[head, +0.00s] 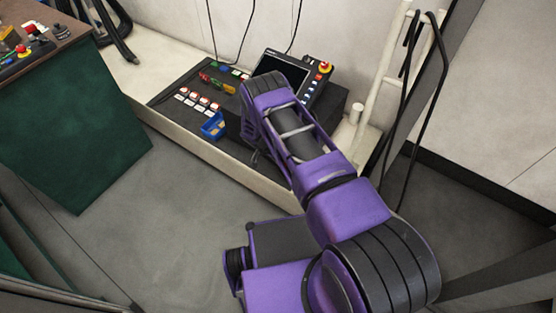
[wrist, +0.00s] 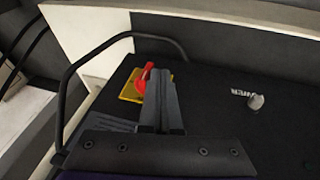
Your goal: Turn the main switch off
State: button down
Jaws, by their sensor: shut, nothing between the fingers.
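The main switch, a red handle (wrist: 148,71) on a yellow plate (wrist: 130,90), sits on a dark panel in the wrist view. The visible part of the handle slants. My gripper (wrist: 161,74) is shut and empty, its fingertips just right of the red handle and partly covering the plate. I cannot tell whether the fingers touch the handle. In the head view my arm reaches over the dark console (head: 168,97) and hides the gripper and the switch.
A silver knob (wrist: 256,102) with partly hidden white lettering is to the right. A black tube rail (wrist: 66,100) curves along the panel's left side. The console holds a pendant with a red button (head: 325,67), several push buttons and a blue bin (head: 214,126).

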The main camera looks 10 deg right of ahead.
jog(key=shift+w+a+f, duration=0.1)
jog(key=shift+w+f, duration=0.05)
jog(key=shift+f, duration=0.05)
jog(key=shift+w+a+f, duration=0.15)
jog(key=shift+f, duration=0.3)
jog(key=shift+f, duration=0.45)
jog(key=shift+r, duration=0.15)
dwell(0.5)
jog(key=shift+a+r+p, duration=0.1)
jog(key=shift+r+p, duration=0.3)
jog(key=shift+r, duration=0.35)
jog(key=w+p+v, duration=0.1)
jog(key=p+v, duration=0.1)
jog(key=v, duration=1.5)
jog(key=shift+s, duration=0.45)
jog(key=shift+r, duration=0.15)
